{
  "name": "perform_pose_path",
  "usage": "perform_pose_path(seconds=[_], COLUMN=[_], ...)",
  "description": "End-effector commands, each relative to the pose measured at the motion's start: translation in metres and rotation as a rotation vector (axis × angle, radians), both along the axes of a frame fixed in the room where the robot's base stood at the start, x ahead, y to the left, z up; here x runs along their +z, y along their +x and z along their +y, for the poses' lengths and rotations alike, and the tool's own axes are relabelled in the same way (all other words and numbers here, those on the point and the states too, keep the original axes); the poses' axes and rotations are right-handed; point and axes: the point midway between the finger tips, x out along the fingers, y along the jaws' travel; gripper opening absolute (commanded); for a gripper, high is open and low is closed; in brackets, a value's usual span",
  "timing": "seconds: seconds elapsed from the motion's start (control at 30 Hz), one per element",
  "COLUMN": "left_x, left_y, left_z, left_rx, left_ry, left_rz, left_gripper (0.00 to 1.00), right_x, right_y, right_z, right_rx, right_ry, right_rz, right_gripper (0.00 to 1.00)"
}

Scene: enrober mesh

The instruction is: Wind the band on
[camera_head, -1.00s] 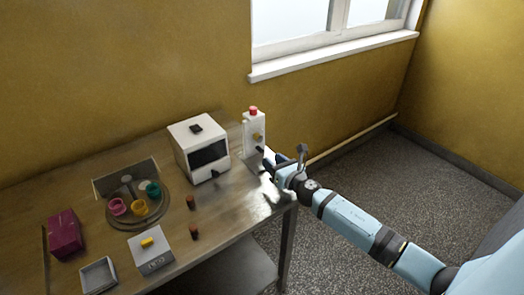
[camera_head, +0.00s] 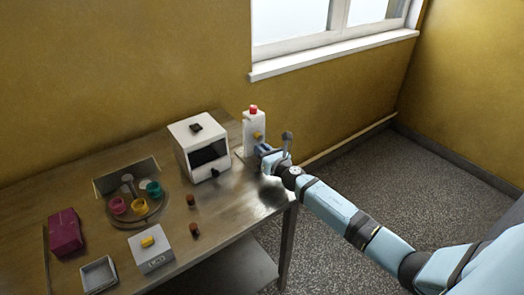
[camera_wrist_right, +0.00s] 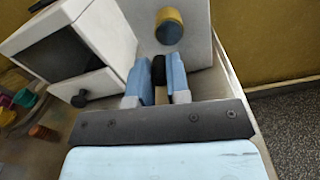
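A white upright unit (camera_head: 254,129) with a red top button (camera_head: 253,110) and a yellow knob (camera_head: 257,136) stands at the table's right back corner. The yellow knob also shows in the right wrist view (camera_wrist_right: 169,26). My right gripper (camera_head: 265,149) is at the lower front of this unit. In the right wrist view its two blue fingers (camera_wrist_right: 160,80) stand on either side of a small black knob (camera_wrist_right: 158,70), which fills the narrow gap between them. No band can be made out. My left gripper is out of view.
A white box machine (camera_head: 190,133) with a dark window stands just left of the unit. A round holder with coloured cups (camera_head: 140,207), a magenta box (camera_head: 65,232), a grey tray (camera_head: 98,273), a yellow-buttoned box (camera_head: 151,254) and two brown pieces (camera_head: 191,200) occupy the table.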

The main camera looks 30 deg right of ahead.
Motion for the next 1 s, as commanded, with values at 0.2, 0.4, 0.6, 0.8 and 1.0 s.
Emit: perform_pose_path(seconds=[0.2, 0.4, 0.6, 0.8, 1.0], left_x=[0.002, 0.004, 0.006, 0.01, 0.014], left_y=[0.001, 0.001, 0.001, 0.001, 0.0], left_z=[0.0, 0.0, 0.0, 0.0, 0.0], left_rx=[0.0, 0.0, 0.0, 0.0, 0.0], left_ry=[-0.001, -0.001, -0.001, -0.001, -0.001], left_rz=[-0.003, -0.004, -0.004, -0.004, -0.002], left_gripper=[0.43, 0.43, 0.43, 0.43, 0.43], right_x=[0.0, 0.002, 0.005, 0.009, 0.014], right_y=[0.0, 0.0, -0.001, -0.001, -0.001], right_z=[0.0, 0.002, 0.004, 0.008, 0.01], right_rx=[0.0, 0.0, 0.0, 0.001, 0.0], right_ry=[0.012, 0.079, 0.216, 0.402, 0.594], right_rz=[0.001, 0.006, 0.017, 0.032, 0.047], right_gripper=[0.0, 0.0, 0.0, 0.0, 0.0])
